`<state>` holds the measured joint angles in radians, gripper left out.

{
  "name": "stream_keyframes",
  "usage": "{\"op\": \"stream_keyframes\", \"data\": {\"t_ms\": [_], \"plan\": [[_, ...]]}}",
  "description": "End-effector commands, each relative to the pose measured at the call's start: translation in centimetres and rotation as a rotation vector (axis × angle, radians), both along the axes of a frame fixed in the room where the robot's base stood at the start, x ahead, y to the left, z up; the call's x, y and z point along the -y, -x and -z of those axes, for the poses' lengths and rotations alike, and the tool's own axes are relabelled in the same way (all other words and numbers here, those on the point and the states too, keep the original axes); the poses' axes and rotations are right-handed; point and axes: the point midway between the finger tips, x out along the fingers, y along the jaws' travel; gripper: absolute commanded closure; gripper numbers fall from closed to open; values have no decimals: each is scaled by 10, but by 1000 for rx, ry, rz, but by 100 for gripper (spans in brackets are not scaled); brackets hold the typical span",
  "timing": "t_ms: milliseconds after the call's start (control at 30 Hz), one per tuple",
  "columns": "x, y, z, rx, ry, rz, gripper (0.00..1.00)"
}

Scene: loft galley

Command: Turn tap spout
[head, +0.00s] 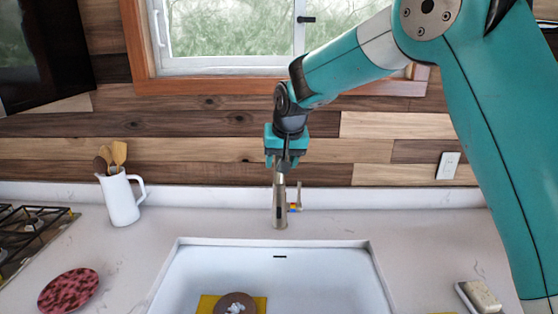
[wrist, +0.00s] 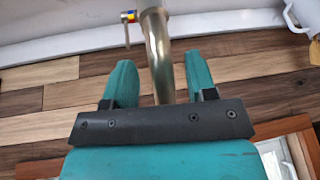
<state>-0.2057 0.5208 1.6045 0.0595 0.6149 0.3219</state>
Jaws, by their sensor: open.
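The tap (head: 279,208) is a brushed metal column standing behind the sink. Its side lever (head: 298,195) has a small coloured marker and is on the right. My gripper (head: 284,162) is at the top of the tap and hides its upper end in the head view. In the wrist view, my gripper (wrist: 158,62) has its two teal fingers apart, one on each side of the metal spout (wrist: 158,45). Gaps show between the spout and both fingers. The lever (wrist: 127,30) is outside the fingers, beyond the left one.
The white sink (head: 210,262) holds a yellow cloth (head: 208,303) and a brown round item (head: 236,300). A white jug (head: 121,202) with wooden utensils, a red patterned plate (head: 68,290) and a gas hob (head: 28,230) are left. A soap dish (head: 466,297) is right. The wooden wall is close behind.

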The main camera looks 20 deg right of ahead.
Motion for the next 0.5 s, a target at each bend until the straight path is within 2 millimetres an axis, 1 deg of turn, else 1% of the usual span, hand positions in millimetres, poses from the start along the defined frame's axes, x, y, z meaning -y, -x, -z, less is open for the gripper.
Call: {"op": "stream_keyframes", "data": {"t_ms": [100, 233, 500], "plan": [[0, -7, 14, -4, 0, 0, 48], [-1, -11, 25, -2, 1, 0, 48], [-1, -12, 29, 1, 0, 0, 48]]}}
